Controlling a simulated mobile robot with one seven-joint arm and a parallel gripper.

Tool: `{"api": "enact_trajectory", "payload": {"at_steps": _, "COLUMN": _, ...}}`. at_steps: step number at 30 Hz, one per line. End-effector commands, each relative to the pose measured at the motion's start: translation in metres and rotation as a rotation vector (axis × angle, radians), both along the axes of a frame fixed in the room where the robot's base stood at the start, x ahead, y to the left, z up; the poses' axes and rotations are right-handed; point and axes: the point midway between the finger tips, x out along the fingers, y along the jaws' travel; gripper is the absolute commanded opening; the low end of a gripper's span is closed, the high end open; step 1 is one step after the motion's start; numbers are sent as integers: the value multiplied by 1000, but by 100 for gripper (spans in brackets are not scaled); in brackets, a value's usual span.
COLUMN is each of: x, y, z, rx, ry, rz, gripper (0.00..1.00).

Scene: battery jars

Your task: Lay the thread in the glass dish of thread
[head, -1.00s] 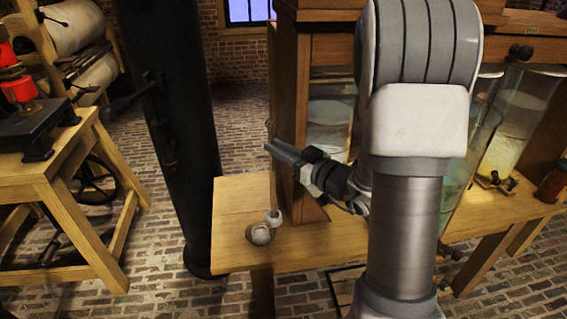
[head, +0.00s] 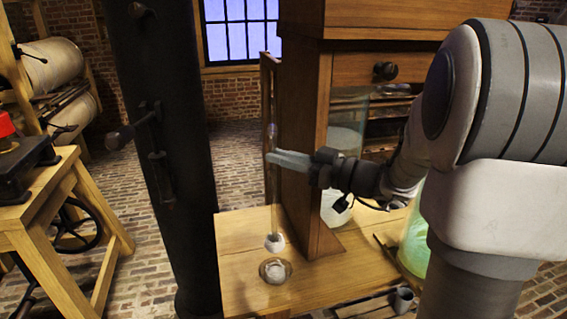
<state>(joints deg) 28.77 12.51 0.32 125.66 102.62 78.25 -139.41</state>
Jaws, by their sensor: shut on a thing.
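My gripper (head: 272,160) is shut on a thin, pale, upright strand, which I take to be the thread (head: 273,205). The strand runs above and below the fingers, and a whitish lump (head: 274,243) is at its lower end. The glass dish (head: 288,266) is small and round, with whitish stuff in it. It stands on the wooden table near its front left. In the picture the lump is just above and behind the dish; I cannot tell whether it touches the table.
A wooden cabinet (head: 305,130) with glass jars (head: 343,145) stands right behind the dish. A black column (head: 160,130) rises left of the table (head: 238,235). A small grey cup (head: 403,300) is at lower right. The table's left corner is clear.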

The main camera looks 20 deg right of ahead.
Motion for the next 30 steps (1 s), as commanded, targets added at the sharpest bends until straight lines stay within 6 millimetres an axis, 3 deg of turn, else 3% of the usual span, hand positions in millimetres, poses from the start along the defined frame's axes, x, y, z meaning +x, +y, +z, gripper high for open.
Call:
{"api": "enact_trajectory", "payload": {"at_steps": 7, "x": 0, "y": 0, "z": -12, "rx": 1, "ry": 1, "rz": 3, "gripper": 0}}
{"api": "enact_trajectory", "payload": {"at_steps": 21, "x": 0, "y": 0, "z": -64, "rx": 2, "ry": 2, "rz": 4, "gripper": 0}}
{"api": "enact_trajectory", "payload": {"at_steps": 30, "x": 0, "y": 0, "z": -75, "rx": 1, "ry": 0, "rz": 3, "gripper": 0}}
